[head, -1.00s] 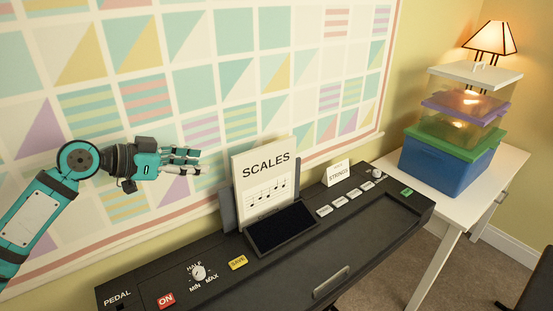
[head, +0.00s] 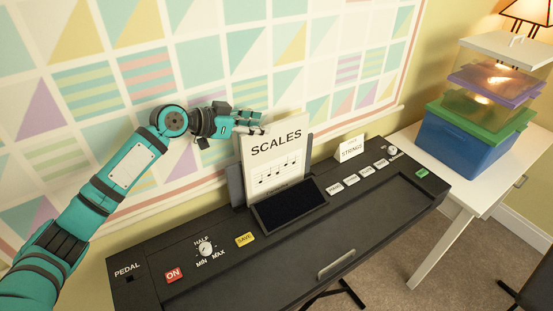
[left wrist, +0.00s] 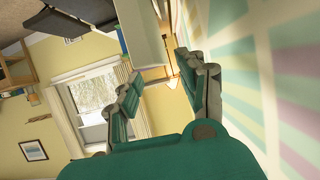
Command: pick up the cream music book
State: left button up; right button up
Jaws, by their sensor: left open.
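The cream music book (head: 276,165), marked SCALES, stands upright and leaning back on the rest of the black keyboard. My left gripper (head: 264,124) is open at the book's top left corner, and its fingertips overlap the top edge in the head view. In the left wrist view, a pale slab that looks like the book (left wrist: 143,33) shows beyond the open fingers (left wrist: 158,72), in line with the gap between them. I cannot tell whether they touch it. My right gripper is not in view.
The keyboard (head: 330,235) has a dark screen (head: 290,204) before the book and a STRINGS card (head: 351,148) to its right. The patterned wall hanging (head: 200,60) is close behind my left arm. Stacked bins (head: 465,140) stand on a white table (head: 405,140) at right.

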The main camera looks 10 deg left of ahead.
aim_at(272, 124)
pick_arm(q)
jog(key=shift+w+d, duration=0.15)
jog(key=shift+w+d+p, duration=0.2)
jog(key=shift+d+p, duration=0.05)
jog(key=shift+p, duration=0.1)
jog(key=p+x, duration=0.1)
jog(key=x, duration=0.2)
jog(key=shift+w+d+f+p, duration=0.2)
jog(key=shift+w+d+p, duration=0.05)
jog(key=shift+w+p, duration=0.05)
jog(key=shift+w+d+f, duration=0.2)
jog(key=shift+d+f, duration=0.05)
jog(key=shift+a, duration=0.1)
jog(key=shift+c, duration=1.4)
jog(key=c, duration=0.5)
grip_shut()
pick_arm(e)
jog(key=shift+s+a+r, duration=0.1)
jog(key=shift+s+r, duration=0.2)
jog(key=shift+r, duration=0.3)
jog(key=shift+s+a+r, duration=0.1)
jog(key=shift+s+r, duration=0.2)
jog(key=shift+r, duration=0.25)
pick_arm(q)
jog(key=shift+r, duration=0.1)
